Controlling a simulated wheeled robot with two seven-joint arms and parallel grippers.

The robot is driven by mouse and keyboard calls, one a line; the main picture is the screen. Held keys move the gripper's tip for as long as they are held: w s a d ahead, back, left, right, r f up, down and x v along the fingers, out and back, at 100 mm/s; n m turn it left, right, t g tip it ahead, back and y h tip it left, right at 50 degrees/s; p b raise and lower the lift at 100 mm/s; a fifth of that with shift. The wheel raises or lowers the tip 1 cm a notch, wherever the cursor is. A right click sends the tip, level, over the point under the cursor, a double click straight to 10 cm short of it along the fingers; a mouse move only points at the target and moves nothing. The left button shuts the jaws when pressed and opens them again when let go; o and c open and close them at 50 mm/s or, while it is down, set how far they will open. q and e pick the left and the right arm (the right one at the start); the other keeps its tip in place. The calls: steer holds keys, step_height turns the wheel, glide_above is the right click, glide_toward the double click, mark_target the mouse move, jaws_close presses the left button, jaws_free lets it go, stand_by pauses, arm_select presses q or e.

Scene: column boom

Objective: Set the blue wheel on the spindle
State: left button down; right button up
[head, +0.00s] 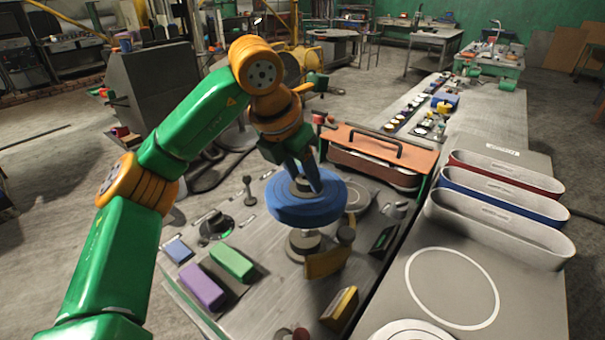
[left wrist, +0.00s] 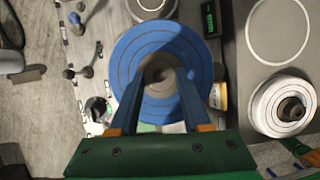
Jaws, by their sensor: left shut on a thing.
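The blue wheel (head: 290,211) is a thick disc with dark rings on its top face. My left gripper (head: 304,184) comes down from above and is shut on its middle. In the left wrist view both fingers (left wrist: 160,76) reach to the grey hub at the centre of the blue wheel (left wrist: 133,60). The wheel looks roughly level. Below it in the head view is a grey round flange (head: 303,246) on the bench, which looks like part of the spindle. The wheel hides its upper part, so I cannot tell whether they touch.
Purple (head: 202,287) and green (head: 232,262) blocks lie on the bench (head: 262,296). An orange-topped case (head: 375,146) stands behind. At right are a white wheel (left wrist: 270,102), an empty white circle (head: 452,287) and several belt loops (head: 500,225).

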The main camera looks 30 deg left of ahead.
mark_target(299, 193)
arm_select(q)
steer(key=f+b, duration=0.2)
steer(key=shift+s+f, duration=0.35)
steer(key=shift+f, duration=0.05)
steer(key=f+b, duration=0.2)
steer(key=shift+w+f, duration=0.2)
steer(key=shift+f, duration=0.1)
step_height(299, 193, down, 3)
steer(key=b, duration=0.2)
steer(key=shift+b, duration=0.4)
steer(key=shift+f, duration=0.35)
steer(key=shift+f, duration=0.1)
jaws_free()
